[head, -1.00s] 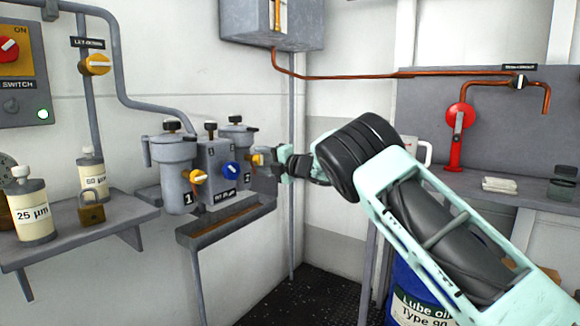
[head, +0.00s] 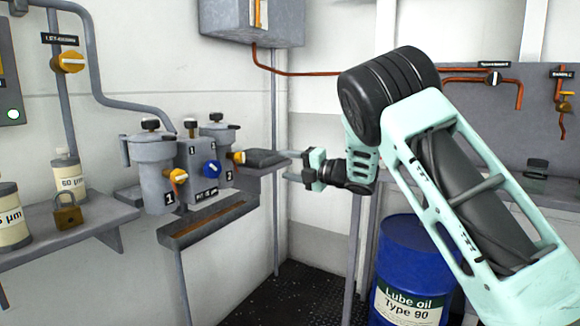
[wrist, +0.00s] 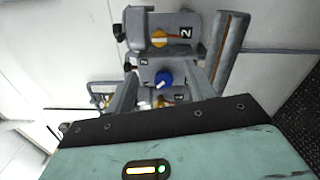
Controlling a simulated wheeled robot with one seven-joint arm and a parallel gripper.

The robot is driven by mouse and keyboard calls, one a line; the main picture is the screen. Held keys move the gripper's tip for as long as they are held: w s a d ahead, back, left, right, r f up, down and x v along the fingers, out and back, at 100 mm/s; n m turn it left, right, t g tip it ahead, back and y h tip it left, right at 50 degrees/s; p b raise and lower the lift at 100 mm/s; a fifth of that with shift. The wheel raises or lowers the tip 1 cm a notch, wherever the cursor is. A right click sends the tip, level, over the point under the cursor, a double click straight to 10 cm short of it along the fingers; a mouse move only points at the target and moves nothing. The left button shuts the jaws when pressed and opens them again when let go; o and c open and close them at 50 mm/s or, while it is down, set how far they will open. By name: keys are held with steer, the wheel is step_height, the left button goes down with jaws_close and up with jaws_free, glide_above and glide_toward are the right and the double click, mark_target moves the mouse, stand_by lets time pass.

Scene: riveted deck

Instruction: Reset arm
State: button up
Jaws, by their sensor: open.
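My arm reaches in from the right in the head view. My gripper (head: 288,165) is open, with two grey fingers pointing left. It is just right of the duplex filter unit (head: 192,160), apart from its yellow valve handle (head: 238,157). The unit has two grey housings, another yellow handle (head: 177,176) at the left and a blue knob (head: 211,168) in the middle. In the wrist view, the blue knob (wrist: 163,79) shows between my fingers, with the yellow handle (wrist: 160,42) above it. I see nothing held.
A drip tray (head: 208,222) is below the unit. A shelf (head: 60,226) with bottles and a padlock (head: 67,211) is at the left. A grey box (head: 255,20) hangs above. A blue oil drum (head: 410,265) stands below my arm. Space around the gripper looks free.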

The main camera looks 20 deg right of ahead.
stand_by(0.4)
steer(key=s+a+f+m+g+h, duration=0.3)
steer(key=s+a+f+m+h, duration=0.1)
steer(key=s+a+m, duration=0.45)
steer(key=s+a+f+m+g+h, duration=0.2)
steer(key=s+a+f+m+h, duration=0.15)
steer(key=s+a+m, duration=0.45)
steer(key=s+f+m+g+h, duration=0.1)
steer(key=s+f+g, duration=0.15)
steer(key=s, duration=0.85)
steer(key=s+a+f+m+g+h, duration=0.1)
steer(key=s+g, duration=0.3)
steer(key=s, duration=0.7)
steer(key=s+f+m+g, duration=0.1)
steer(key=s+f+g, duration=0.15)
steer(key=s, duration=0.85)
step_height(320, 180, up, 24)
steer(key=p, duration=2.3)
steer(key=shift+s+g+p, duration=0.2)
steer(key=shift+g+p, duration=0.1)
steer(key=shift+p, duration=0.1)
